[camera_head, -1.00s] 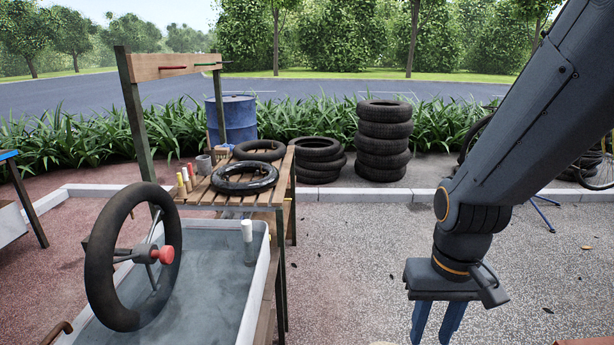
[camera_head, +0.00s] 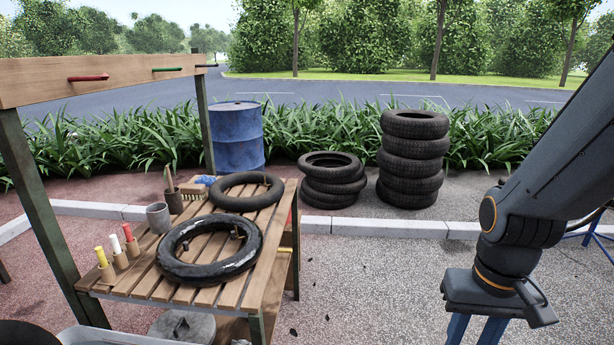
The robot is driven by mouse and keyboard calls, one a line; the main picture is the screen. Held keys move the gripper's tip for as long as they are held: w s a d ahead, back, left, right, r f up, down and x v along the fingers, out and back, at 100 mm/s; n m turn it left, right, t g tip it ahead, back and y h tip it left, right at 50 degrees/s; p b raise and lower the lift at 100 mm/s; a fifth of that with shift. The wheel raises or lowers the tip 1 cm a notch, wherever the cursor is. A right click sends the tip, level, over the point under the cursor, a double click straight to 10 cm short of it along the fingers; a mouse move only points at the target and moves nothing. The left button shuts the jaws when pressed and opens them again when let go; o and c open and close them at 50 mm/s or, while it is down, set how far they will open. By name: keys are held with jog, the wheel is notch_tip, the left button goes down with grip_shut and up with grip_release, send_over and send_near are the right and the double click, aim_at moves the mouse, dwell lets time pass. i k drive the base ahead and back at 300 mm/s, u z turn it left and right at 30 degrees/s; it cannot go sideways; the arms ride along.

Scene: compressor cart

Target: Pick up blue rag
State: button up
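I see no blue rag in this view. My gripper (camera_head: 475,330) hangs at the bottom right, over the paving and well right of the slatted table (camera_head: 135,283). Its two blue fingers stand apart with a gap between them and nothing visible in it. The fingertips are cut off by the lower picture edge.
The table holds two black tyres (camera_head: 208,250), (camera_head: 246,191), a grey cup (camera_head: 158,217), a brush (camera_head: 195,187) and several small coloured-top pieces. A wooden beam (camera_head: 100,77) spans above. Behind are a blue barrel (camera_head: 235,140) and tyre stacks (camera_head: 412,160). Paving (camera_head: 370,280) is clear between.

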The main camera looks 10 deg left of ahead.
aim_at(209, 182)
jog(key=u, duration=0.2)
jog(key=i, duration=1.7)
jog(key=u, duration=0.6)
jog(key=i, duration=1.4)
jog(key=u, duration=0.3)
